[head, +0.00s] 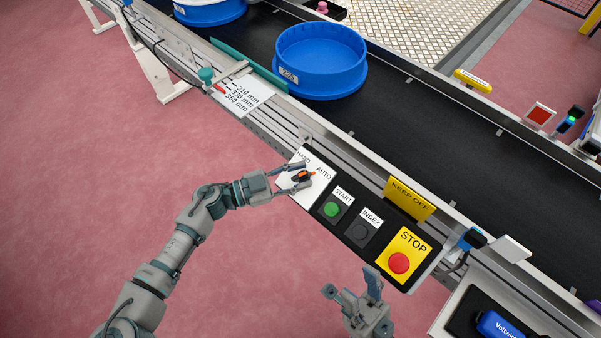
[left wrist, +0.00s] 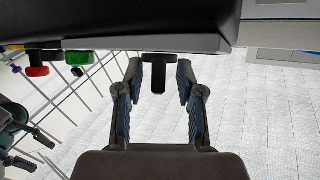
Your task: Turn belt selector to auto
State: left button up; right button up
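The belt selector (head: 301,177) is a black knob with an orange end, on a white plate marked HAND and AUTO. Its orange end lies on the side towards the AUTO label (head: 323,173). My left gripper (head: 296,179) is at the plate, with a finger on either side of the knob. In the left wrist view, the dark knob (left wrist: 158,75) stands between the tips of my open left gripper (left wrist: 159,80), with a visible gap on each side. My right gripper (head: 352,286) is open and empty, below the panel and apart from it.
On the same panel are a green START button (head: 332,209), a dark INDEX button (head: 361,231) and a red STOP button (head: 399,263). A yellow KEEP OFF sign (head: 408,199) stands behind them. Blue round tubs (head: 320,62) sit on the black belt (head: 440,140). Pink floor lies open at left.

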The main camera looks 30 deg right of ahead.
pick_arm(q)
jog(key=w+a, duration=0.1)
jog(key=a, duration=1)
jog(key=shift+w, duration=0.25)
jog(key=shift+a+f, duration=0.1)
